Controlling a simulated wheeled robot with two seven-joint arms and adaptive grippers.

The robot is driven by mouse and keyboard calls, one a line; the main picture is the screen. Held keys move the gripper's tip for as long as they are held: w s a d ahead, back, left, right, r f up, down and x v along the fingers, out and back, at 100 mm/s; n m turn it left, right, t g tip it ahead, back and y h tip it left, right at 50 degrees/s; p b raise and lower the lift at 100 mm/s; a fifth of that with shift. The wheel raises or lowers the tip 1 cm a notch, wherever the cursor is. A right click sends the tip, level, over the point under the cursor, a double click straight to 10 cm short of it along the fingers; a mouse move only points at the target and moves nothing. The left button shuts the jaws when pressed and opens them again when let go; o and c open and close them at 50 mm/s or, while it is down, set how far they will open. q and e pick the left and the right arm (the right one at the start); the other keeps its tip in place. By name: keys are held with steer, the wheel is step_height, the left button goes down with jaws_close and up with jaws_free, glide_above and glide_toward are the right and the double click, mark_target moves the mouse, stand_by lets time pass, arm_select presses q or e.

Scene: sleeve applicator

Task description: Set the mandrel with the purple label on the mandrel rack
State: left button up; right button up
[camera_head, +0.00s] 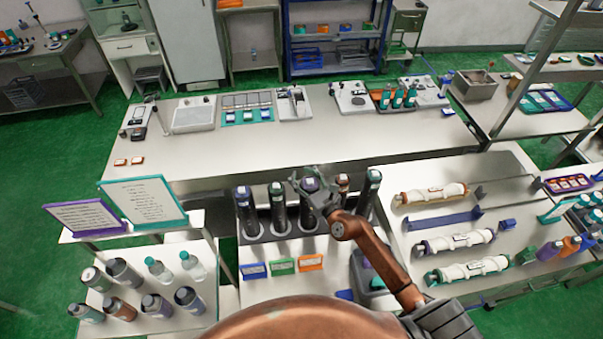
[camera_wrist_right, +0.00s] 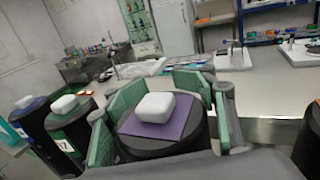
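The mandrel with the purple label (camera_head: 310,185) is a dark upright cylinder in the middle of a row of mandrels in a dark holder (camera_head: 252,238). In the right wrist view its top shows a purple square and a white knob (camera_wrist_right: 156,106). My right gripper (camera_head: 318,190) is at its upper end, and its green-padded fingers (camera_wrist_right: 163,100) lie on both sides of the top. I cannot tell whether the pads press on it. The mandrel's lower part is hidden in the holder. I cannot tell which fixture is the mandrel rack. My left gripper is not in view.
Neighbouring mandrels (camera_head: 277,205) stand close on both sides. Blue, green and orange cards (camera_head: 282,267) are in front. Right, white-sleeved pieces (camera_head: 460,241) lie on cradles beside an empty blue-purple cradle (camera_head: 447,220). Bottles and cylinders (camera_head: 157,305) stand left. The long bench's middle (camera_head: 270,150) is clear.

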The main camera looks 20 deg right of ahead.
mark_target(316, 190)
steer(key=o, duration=0.5)
steer(key=shift+r, duration=0.1)
steer(key=s, duration=0.3)
steer(key=s+d+b, duration=0.1)
steer(key=s, duration=0.6)
steer(key=shift+s+d+b, duration=0.25)
steer(key=shift+s+b, duration=0.15)
steer(key=shift+s+d+r, duration=0.1)
steer(key=shift+s, duration=0.45)
